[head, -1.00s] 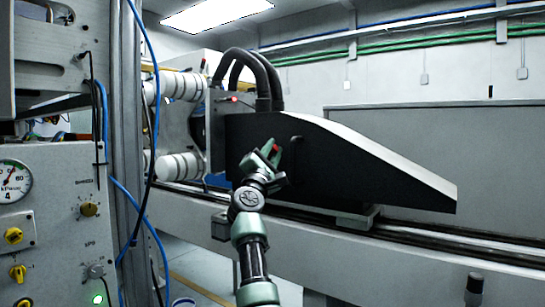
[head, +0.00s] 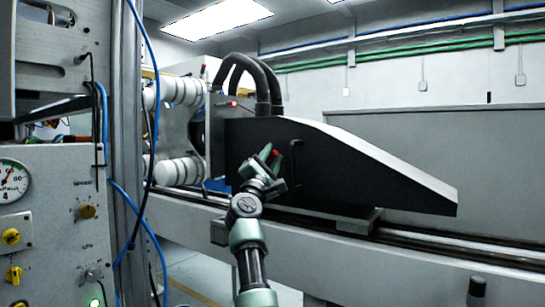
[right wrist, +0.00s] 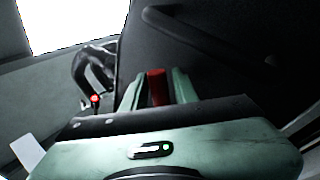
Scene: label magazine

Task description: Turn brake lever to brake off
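A small red lever grip, which I take for the brake lever (head: 275,154), shows in front of the black sloped hood in the head view. It also shows upright between the fingers in the right wrist view (right wrist: 157,88). My right gripper (head: 268,160) has its green fingers on both sides of the red grip and looks closed on it. In the wrist view the gripper (right wrist: 160,95) hides the lower part of the lever. No lever markings are readable. My left gripper is not in view.
The black hood (head: 340,170) stands close behind my right gripper, with a bar handle (head: 297,158) beside it. A small red light (head: 234,103) is above left. A control panel (head: 50,220) with yellow knobs and a gauge stands at left, with blue cables hanging beside it.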

